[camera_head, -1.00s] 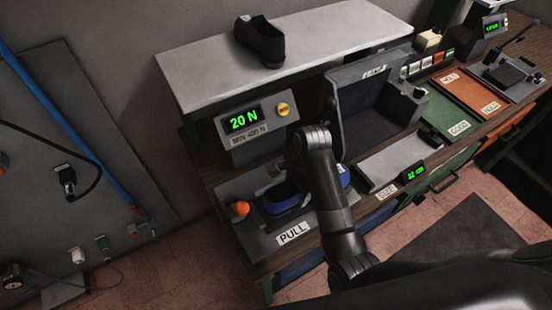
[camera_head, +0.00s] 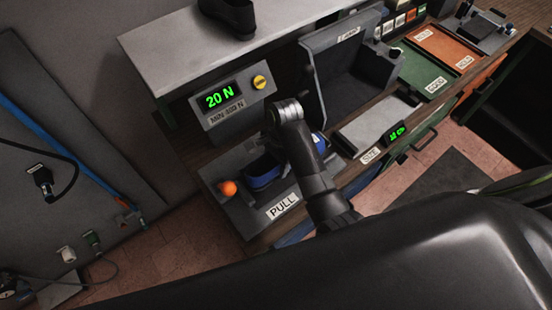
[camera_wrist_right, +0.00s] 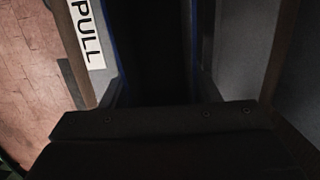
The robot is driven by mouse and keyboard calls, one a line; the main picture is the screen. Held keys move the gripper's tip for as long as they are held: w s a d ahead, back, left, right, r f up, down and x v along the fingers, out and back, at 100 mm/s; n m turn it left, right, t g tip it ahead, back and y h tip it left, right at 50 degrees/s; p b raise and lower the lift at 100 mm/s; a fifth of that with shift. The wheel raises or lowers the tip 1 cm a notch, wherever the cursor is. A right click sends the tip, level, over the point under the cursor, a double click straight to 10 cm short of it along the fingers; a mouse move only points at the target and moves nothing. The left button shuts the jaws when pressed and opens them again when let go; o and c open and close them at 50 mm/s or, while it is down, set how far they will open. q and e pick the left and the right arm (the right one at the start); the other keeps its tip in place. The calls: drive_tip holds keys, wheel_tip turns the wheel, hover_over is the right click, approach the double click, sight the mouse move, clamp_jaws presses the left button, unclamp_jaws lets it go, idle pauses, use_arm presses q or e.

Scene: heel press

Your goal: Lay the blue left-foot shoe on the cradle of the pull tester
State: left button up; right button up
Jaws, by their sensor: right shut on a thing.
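The blue shoe (camera_head: 263,173) is low over the bed of the pull tester (camera_head: 239,212), by the PULL label. My right arm covers its middle, and a bit of blue shows on the arm's far side. In the right wrist view, blue edges run along a dark opening. My right gripper (camera_wrist_right: 155,98) is shut on the shoe, its fingertips hard to make out in the dark. The cradle is mostly hidden under the shoe and arm, so I cannot tell whether the shoe rests on it. My left gripper is not in view.
The tester display (camera_head: 219,96) reads 20 N, beside a yellow button (camera_head: 259,82). An orange knob (camera_head: 228,188) stands left of the shoe. A dark shoe (camera_head: 229,14) sits on the grey shelf (camera_head: 160,48). A size plate (camera_head: 372,125) and grey bin (camera_head: 345,85) are to the right.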

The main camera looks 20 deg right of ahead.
drive_tip(key=shift+f, duration=0.5)
idle(0.8)
drive_tip(key=o, duration=1.7)
